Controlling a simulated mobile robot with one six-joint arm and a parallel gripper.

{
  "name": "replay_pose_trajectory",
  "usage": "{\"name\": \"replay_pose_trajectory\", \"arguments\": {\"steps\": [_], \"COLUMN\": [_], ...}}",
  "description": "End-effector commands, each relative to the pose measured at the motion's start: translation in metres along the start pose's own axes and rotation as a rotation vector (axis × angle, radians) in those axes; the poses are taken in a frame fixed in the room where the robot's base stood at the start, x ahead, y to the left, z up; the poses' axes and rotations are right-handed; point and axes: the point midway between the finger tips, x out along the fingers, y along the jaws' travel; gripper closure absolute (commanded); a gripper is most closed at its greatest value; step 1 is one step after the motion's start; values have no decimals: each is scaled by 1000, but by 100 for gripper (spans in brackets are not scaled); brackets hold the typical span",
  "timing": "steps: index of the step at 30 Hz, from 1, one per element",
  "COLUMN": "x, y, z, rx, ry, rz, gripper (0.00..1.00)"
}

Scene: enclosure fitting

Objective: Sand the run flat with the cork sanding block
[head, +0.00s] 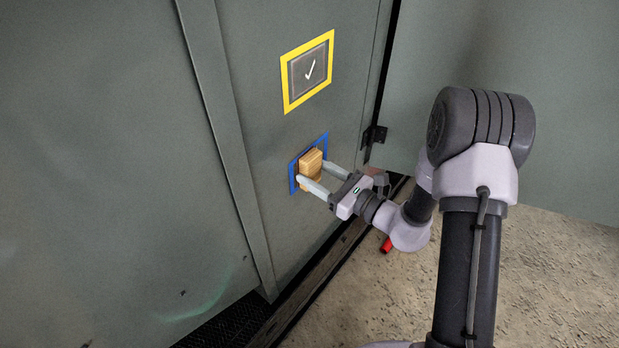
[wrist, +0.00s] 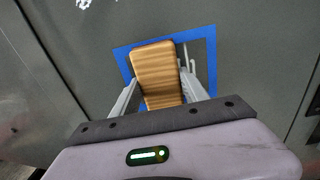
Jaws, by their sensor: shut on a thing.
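The cork sanding block (head: 311,163) is tan and is held between the two fingers of my gripper (head: 318,175). In the wrist view the block (wrist: 157,70) shows its striped side, with my gripper's fingers (wrist: 160,88) shut on it from both sides. The block is at the panel, inside a blue square frame (head: 293,178). I cannot tell whether it touches the surface. In the wrist view a pale streak (wrist: 185,55) shows beside the block within the blue frame (wrist: 211,60); the block hides much of the framed area.
Above the blue frame is a yellow frame (head: 331,50) around a grey patch with a white check mark (head: 310,69). An open door (head: 540,90) stands to the right, with a dark hinge (head: 374,136).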

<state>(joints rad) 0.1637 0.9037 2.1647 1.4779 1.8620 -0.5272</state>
Motion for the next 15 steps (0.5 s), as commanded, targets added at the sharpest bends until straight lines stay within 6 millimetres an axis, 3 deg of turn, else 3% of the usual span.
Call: {"name": "replay_pose_trajectory", "arguments": {"steps": [15], "x": [3], "y": [-42], "z": [0], "rx": [-1], "ry": [-1], "rz": [-1], "gripper": [92]}}
